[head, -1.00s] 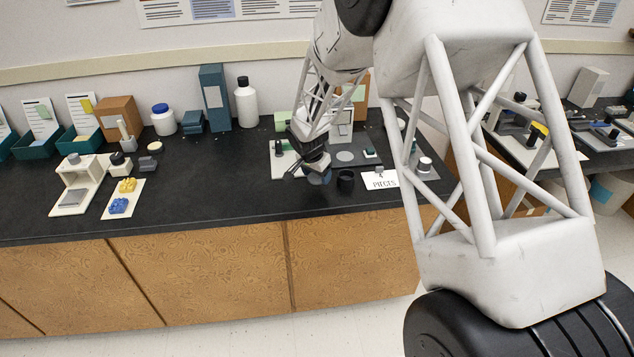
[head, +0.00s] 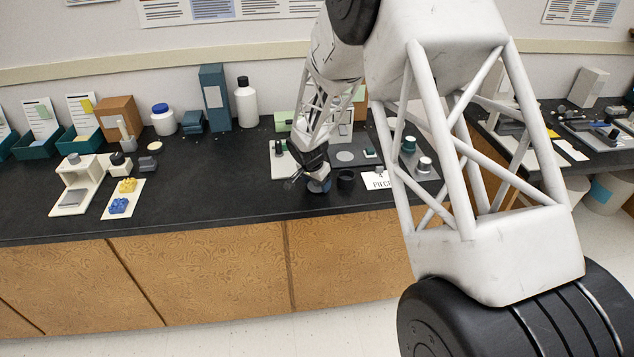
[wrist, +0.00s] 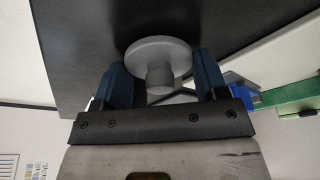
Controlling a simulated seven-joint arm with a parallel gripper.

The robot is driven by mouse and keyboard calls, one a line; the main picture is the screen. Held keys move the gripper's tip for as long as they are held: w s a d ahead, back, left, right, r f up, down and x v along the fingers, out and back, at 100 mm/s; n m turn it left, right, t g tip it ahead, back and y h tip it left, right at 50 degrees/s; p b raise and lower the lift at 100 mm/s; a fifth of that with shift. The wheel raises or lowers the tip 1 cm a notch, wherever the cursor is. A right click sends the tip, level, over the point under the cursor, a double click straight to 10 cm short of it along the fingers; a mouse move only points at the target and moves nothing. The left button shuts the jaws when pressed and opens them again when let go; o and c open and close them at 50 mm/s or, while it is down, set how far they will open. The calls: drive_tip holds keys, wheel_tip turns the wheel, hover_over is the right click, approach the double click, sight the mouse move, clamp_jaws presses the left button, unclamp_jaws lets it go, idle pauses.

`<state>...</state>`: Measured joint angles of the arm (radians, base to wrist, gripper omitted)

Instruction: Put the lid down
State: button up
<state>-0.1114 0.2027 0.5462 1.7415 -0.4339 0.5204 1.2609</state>
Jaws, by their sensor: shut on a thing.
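In the wrist view a grey round lid (wrist: 158,49) with a short stub knob sits between the two blue fingers of my gripper (wrist: 162,72). My gripper is shut on the lid by its knob. The lid's disc faces away from the wrist, over a dark surface. In the head view my gripper (head: 317,182) is low over the front of the black bench (head: 225,190), left of a small black cup (head: 346,176). The lid is too small and too covered there to tell apart, and I cannot tell whether it touches anything.
A white "PIECES" card (head: 378,181) lies right of the cup. A grey board with a green-topped piece (head: 408,145) stands further right. Bottles and boxes line the wall. A white stand (head: 77,185) and a card with blue and yellow pieces are at left; the bench between is clear.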

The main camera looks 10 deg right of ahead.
sight(312, 189)
drive_tip(key=shift+f, duration=0.2)
drive_tip(key=o, duration=0.9)
drive_tip(key=shift+r, duration=0.15)
drive_tip(key=v, duration=1.2)
